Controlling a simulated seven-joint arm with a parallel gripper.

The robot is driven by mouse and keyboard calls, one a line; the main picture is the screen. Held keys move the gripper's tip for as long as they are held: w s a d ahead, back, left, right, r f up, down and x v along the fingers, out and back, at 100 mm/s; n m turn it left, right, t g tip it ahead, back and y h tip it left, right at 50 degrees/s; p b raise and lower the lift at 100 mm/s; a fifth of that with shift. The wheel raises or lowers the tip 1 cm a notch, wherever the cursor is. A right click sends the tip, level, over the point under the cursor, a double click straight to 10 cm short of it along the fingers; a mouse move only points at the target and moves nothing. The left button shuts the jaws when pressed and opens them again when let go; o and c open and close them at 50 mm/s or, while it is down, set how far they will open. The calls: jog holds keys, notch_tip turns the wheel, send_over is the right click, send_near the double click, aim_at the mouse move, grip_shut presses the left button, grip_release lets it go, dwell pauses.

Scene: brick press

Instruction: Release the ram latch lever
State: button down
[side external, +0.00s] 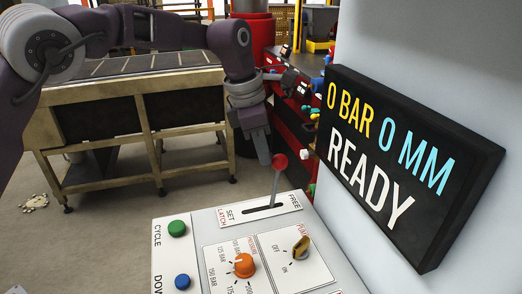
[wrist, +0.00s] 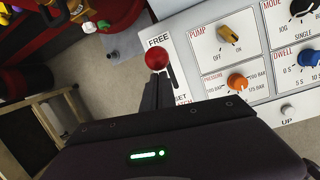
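The ram latch lever is a thin grey rod with a red ball knob (side external: 280,161). It rises from a dark slot in the white latch plate (side external: 229,221), marked SET LATCH at the left end and FREE at the right. My gripper (side external: 265,160) points down just left of the knob in the side view, its fingers together. In the wrist view the red knob (wrist: 157,60) lies just beyond the fingertips (wrist: 158,76), which look shut with nothing between them. Whether they touch the knob is unclear. The fingers hide part of the plate and slot there.
The panel has a green button (side external: 177,228), a blue button (side external: 182,282), an orange pressure knob (side external: 244,265) and a yellow pump knob (side external: 301,246). A display (side external: 395,150) at right reads 0 BAR, 0 MM, READY.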

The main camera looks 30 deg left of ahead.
jog(key=shift+w+d+r+t, duration=0.15)
jog(key=shift+w+d, duration=0.15)
jog(key=shift+d, duration=0.2)
jog(key=shift+w+d+t, duration=0.15)
jog(key=shift+w+d, duration=0.1)
jog(key=shift+d, duration=0.2)
jog(key=s+a, duration=0.3)
jog(key=a, duration=0.2)
jog(key=w+d+r, duration=0.3)
jog(key=d+r, duration=0.1)
jog(key=r, duration=0.5)
jog(key=shift+w+d, duration=0.15)
jog(key=shift+d, duration=0.05)
